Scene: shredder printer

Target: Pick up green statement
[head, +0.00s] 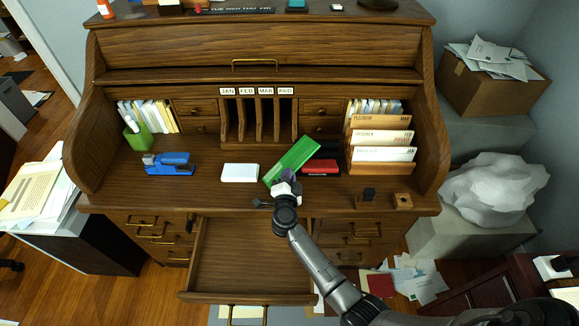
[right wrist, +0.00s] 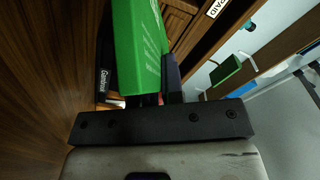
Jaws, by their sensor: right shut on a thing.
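My left gripper is not in view.
A white block (head: 240,173) and a blue stapler (head: 168,163) lie to the left, a red box (head: 320,168) to the right. A tiered letter holder (head: 383,167) stands further right. An empty drawer (head: 247,255) is pulled open below. Bare desktop lies between the stapler and white block.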

